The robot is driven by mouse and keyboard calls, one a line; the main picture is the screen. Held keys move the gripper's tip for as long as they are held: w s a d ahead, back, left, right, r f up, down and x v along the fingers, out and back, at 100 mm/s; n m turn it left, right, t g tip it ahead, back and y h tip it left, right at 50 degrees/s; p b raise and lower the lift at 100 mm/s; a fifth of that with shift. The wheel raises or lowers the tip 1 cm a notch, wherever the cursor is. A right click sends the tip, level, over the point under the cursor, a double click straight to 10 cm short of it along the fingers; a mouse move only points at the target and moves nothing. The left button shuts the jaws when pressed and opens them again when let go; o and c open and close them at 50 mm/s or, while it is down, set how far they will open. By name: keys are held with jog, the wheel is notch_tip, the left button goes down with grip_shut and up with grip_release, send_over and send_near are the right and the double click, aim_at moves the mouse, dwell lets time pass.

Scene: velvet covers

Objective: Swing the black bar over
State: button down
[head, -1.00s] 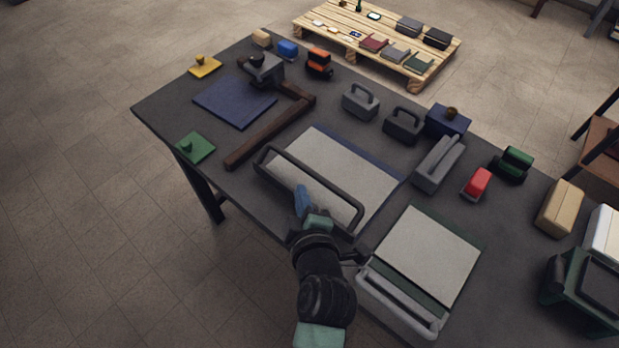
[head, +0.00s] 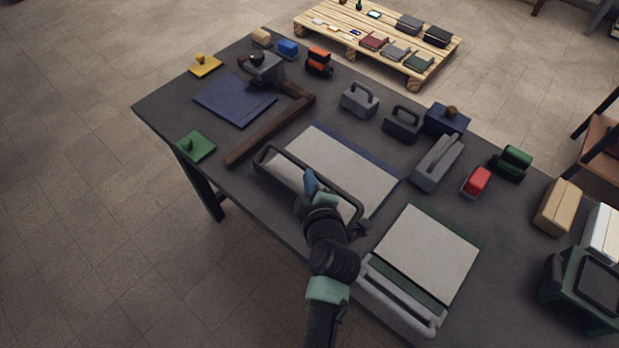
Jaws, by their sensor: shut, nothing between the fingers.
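The black bar (head: 278,157) is a dark hinged frame lying along the near-left side of a light grey pad with a blue edge (head: 345,160), at the middle of the table. Its middle is partly hidden behind my gripper. My gripper (head: 309,180) reaches in from the bottom, its blue fingertips together and empty. The fingertips overlap the bar's long side in the head view. I cannot tell whether they touch it.
A second grey pad (head: 428,252) with a light grey bar (head: 400,297) lies close on the right. A brown wooden angle (head: 262,136) lies to the left. Grey handled blocks (head: 360,101) and a grey holder (head: 438,162) stand behind.

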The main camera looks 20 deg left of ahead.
jog(key=shift+w, duration=0.1)
jog(key=shift+w+d+g, duration=0.1)
jog(key=shift+w+g, duration=0.1)
jog(key=shift+g, duration=0.1)
jog(key=w, duration=0.1)
jog(key=w+m+g, duration=0.1)
jog(key=d+g+b, duration=0.1)
jog(key=shift+w+f+m, duration=0.4)
jog(key=shift+w+d+f+m+g+y+b, duration=0.3)
jog(key=shift+w+f+m+g+b, duration=0.3)
jog(key=shift+g+b, duration=0.4)
jog(key=shift+w+f, duration=0.1)
jog(key=shift+w, duration=0.05)
jog(key=shift+w+f+b, duration=0.15)
jog(key=shift+w+b, duration=0.15)
jog(key=shift+b, duration=0.3)
jog(key=shift+d, duration=0.1)
